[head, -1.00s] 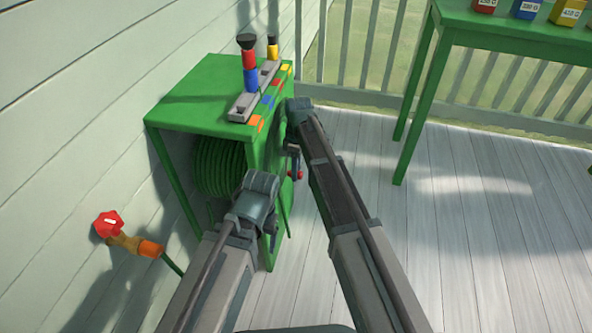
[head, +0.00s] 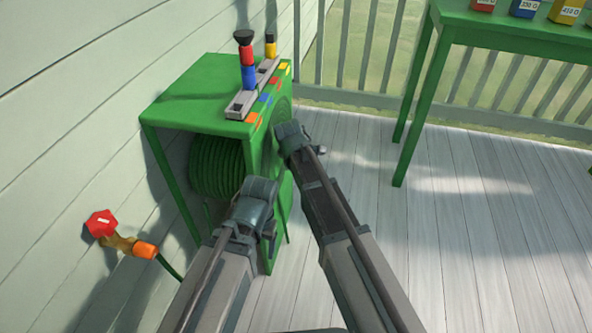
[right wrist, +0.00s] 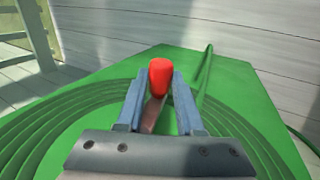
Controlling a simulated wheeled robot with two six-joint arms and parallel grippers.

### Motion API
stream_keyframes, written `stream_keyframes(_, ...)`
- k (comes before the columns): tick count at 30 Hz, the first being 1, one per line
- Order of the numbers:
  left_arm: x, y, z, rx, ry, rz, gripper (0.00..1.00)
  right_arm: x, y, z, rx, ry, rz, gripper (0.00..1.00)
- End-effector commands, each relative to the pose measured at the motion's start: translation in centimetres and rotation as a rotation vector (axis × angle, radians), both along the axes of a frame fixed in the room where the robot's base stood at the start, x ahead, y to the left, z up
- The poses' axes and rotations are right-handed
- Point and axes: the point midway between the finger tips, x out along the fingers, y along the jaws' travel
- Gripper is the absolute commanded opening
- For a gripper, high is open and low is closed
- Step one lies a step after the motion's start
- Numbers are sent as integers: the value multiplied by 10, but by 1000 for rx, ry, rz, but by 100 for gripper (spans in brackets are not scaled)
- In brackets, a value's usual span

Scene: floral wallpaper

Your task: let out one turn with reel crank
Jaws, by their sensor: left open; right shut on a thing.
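The green reel cabinet (head: 185,108) stands against the wall in the head view, with a green hose coil (head: 215,168) inside. The red crank knob (right wrist: 160,76) shows in the right wrist view between the blue-grey fingers of my right gripper (right wrist: 158,90), which is shut on it. A grey crank arm lies partly hidden under the fingers. In the head view my right gripper (head: 290,145) is at the cabinet's right face, and the knob is hidden. My left gripper (head: 262,192) is open and empty in front of the cabinet; its fingertips are mostly hidden.
A grey rail with coloured pegs (head: 252,88) sits on the cabinet top beside coloured patches. A red-handled tap (head: 102,223) with an orange hose fitting juts from the wall at left. A green table (head: 470,25) with small boxes stands at right. The deck between is clear.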

Motion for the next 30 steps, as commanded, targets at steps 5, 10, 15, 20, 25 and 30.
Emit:
stream_keyframes(5, 0, 0, -7, 0, 0, 2, 76, 2, -1, -1, -18, -54, -1, 0)
stream_keyframes(10, 0, 0, -8, 0, 0, 2, 76, 4, -2, 0, -27, -79, -2, 0)
stream_keyframes(15, 0, 0, -8, 0, 0, 2, 76, 5, -2, 1, -28, -83, -2, 0)
stream_keyframes(20, 0, 0, -7, 0, 0, 2, 76, 5, -2, 1, -29, -83, -2, 0)
stream_keyframes(25, 0, 0, -7, 0, 0, 2, 76, 5, -2, 1, -28, -82, -2, 54)
stream_keyframes(30, 0, 0, -7, 0, 0, 2, 76, 5, -2, 1, -28, -82, -2, 66)
